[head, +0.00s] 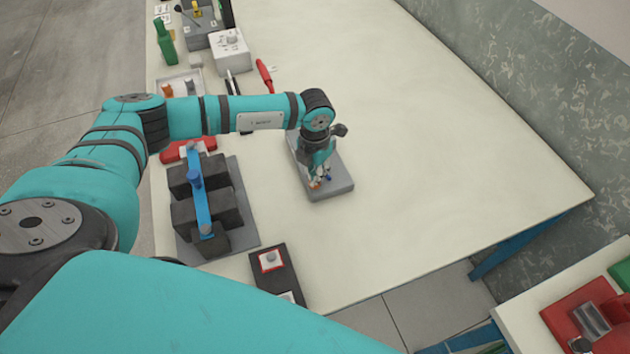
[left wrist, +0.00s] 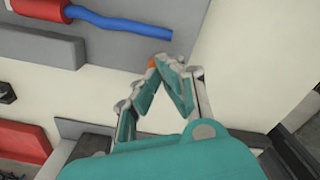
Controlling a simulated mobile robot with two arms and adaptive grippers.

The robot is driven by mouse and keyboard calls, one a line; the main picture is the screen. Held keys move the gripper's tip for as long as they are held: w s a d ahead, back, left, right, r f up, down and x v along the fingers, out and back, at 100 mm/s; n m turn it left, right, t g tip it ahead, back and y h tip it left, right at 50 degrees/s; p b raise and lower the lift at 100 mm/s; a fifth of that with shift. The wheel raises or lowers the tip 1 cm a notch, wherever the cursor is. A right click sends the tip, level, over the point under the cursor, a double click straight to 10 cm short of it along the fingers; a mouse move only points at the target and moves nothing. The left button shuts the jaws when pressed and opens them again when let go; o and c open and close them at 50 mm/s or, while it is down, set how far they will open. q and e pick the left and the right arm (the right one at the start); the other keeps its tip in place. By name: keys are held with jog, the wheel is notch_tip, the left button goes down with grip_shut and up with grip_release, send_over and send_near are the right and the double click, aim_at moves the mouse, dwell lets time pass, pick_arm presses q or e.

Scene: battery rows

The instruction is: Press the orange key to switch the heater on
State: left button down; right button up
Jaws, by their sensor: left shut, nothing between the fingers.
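A grey box (head: 340,188) lies on the pale table. In the left wrist view its grey top (left wrist: 100,58) carries a red cylinder (left wrist: 38,14) with a blue cable (left wrist: 125,30). A small orange key (left wrist: 152,63) shows at the box's edge, partly hidden by my fingertips. My left gripper (head: 321,181) points down over the near end of the box, shut and empty. In the left wrist view its fingertips (left wrist: 168,62) are right at the orange key; whether they touch it I cannot tell. My right gripper is not in view.
Left of the box, black blocks (head: 222,207) joined by a blue bar (head: 200,190) stand on a grey plate. A dark box (head: 275,272) with a red-framed switch is nearer. A red-handled tool (head: 265,76) lies behind. The table's right side is clear.

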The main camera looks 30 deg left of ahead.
pick_arm(q)
jog(key=shift+f+b, duration=0.4)
jog(key=shift+f, duration=0.2)
jog(key=shift+r, duration=0.15)
notch_tip(320, 180, up, 6)
jog(key=p, duration=0.4)
jog(key=s+a+p, duration=0.2)
jog(key=s+a, duration=0.4)
jog(key=s, duration=0.1)
jog(key=shift+s+a, duration=0.25)
jog(key=shift+a, duration=0.1)
